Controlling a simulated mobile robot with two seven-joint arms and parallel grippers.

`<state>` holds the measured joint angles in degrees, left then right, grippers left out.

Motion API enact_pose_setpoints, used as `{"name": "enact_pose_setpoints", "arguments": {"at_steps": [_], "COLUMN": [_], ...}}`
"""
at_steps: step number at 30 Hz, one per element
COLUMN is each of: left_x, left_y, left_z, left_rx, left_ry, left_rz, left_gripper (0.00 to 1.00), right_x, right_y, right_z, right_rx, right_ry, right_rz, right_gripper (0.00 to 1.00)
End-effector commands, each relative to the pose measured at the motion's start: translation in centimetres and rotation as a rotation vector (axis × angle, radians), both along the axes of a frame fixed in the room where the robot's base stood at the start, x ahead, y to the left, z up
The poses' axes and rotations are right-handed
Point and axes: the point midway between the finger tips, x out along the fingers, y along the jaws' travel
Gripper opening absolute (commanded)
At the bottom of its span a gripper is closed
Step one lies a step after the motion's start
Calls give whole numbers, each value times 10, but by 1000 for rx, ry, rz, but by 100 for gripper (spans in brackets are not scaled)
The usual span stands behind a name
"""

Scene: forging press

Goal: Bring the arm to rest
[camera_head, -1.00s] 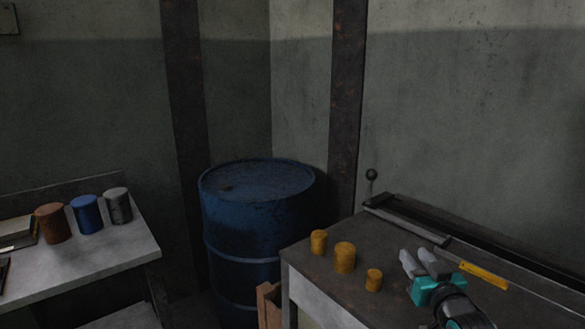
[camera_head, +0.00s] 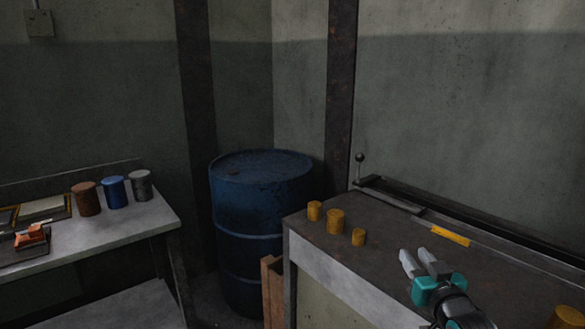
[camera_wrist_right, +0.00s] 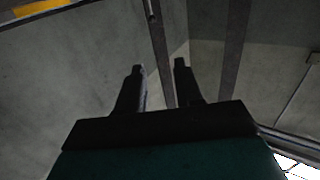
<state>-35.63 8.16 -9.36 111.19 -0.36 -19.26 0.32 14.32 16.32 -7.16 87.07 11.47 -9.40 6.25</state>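My right gripper (camera_head: 424,264) is at the lower right of the head view, above the dark workbench top (camera_head: 385,235). Its two grey fingers are spread a little apart with nothing between them. In the right wrist view the fingers (camera_wrist_right: 160,70) also stand apart and empty, with walls behind them. My left gripper is not in either view.
A blue barrel (camera_head: 262,225) stands in the corner. A left table (camera_head: 120,228) holds brown (camera_head: 87,199), blue (camera_head: 115,193) and grey (camera_head: 140,186) cylinders and an orange object (camera_head: 30,237). A rail with a black-knobbed lever (camera_head: 359,158) runs along the bench's back. Another yellow cylinder (camera_head: 567,318) is at lower right.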

Motion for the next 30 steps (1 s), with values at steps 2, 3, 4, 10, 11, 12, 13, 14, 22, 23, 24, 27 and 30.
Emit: {"name": "enact_pose_setpoints", "arguments": {"at_steps": [2, 3, 4, 10, 11, 12, 13, 14, 22, 23, 24, 27, 30], "left_x": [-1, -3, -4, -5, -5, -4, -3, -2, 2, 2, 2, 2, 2], "left_y": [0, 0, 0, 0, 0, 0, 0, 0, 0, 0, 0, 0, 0], "left_z": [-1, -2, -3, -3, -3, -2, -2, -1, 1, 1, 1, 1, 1], "left_rx": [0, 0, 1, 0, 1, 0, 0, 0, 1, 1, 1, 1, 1], "left_ry": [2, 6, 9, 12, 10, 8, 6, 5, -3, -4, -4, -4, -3], "left_rz": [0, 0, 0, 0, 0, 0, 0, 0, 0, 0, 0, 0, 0], "left_gripper": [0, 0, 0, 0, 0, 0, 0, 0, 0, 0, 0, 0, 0], "right_x": [-5, -18, -26, -89, -101, -118, -132, -147, -271, -280, -289, -304, -309], "right_y": [3, 9, 12, 37, 41, 47, 51, 55, 83, 85, 86, 89, 90], "right_z": [-9, -26, -36, -102, -112, -126, -136, -146, -203, -206, -208, -211, -212], "right_rx": [-1, -8, -13, -43, -48, -54, -59, -64, -101, -103, -106, -110, -112], "right_ry": [15, 46, 65, 203, 227, 260, 287, 315, 532, 548, 564, 590, 597], "right_rz": [3, 11, 15, 45, 51, 58, 63, 69, 106, 108, 110, 114, 115], "right_gripper": [35, 35, 35, 35, 35, 35, 35, 35, 35, 35, 35, 35, 35]}}
